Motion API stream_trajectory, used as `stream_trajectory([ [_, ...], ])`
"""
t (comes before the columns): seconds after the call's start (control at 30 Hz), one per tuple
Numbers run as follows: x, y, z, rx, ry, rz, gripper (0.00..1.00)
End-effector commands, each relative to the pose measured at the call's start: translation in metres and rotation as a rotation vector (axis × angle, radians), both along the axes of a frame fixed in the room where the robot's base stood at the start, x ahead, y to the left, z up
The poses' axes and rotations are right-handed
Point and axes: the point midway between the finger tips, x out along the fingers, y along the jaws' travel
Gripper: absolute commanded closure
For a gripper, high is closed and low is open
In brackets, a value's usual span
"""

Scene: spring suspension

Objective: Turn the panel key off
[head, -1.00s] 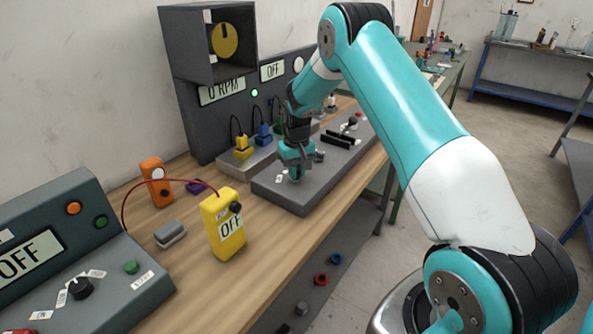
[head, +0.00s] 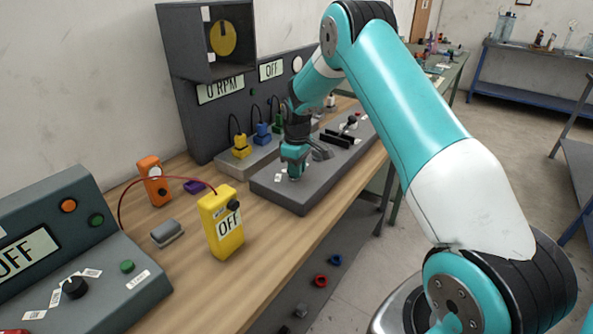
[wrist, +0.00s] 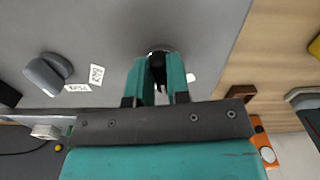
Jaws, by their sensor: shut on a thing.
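The grey control panel (head: 292,197) lies on the wooden bench, and my gripper (head: 292,174) points down at its near left part. In the wrist view my gripper (wrist: 159,68) has its two teal fingers closed on either side of a small dark piece, the panel key (wrist: 157,60). The fingers cover most of the key, and its pointing direction is hard to read. Small white labels lie on the panel around it. The green indicator light (head: 252,92) on the back unit looks dark. The displays there read "0 RPM" and "OFF".
A grey lever knob (wrist: 46,73) stands on the panel beside my gripper. Yellow (head: 241,147) and blue (head: 263,133) plugs stand behind the panel. A yellow meter (head: 222,222) and an orange box (head: 155,181) stand on the bench to the left.

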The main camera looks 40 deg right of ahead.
Motion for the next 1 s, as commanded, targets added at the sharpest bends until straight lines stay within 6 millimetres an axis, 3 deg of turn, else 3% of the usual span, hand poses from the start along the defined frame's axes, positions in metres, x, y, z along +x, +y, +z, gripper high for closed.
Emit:
stream_trajectory([
  [0.5,0.0021,-0.0016,0.0004,0.001,-0.001,0.342,1.0],
  [1.0,0.0025,-0.0018,0.0007,0.001,-0.001,0.407,1.0],
])
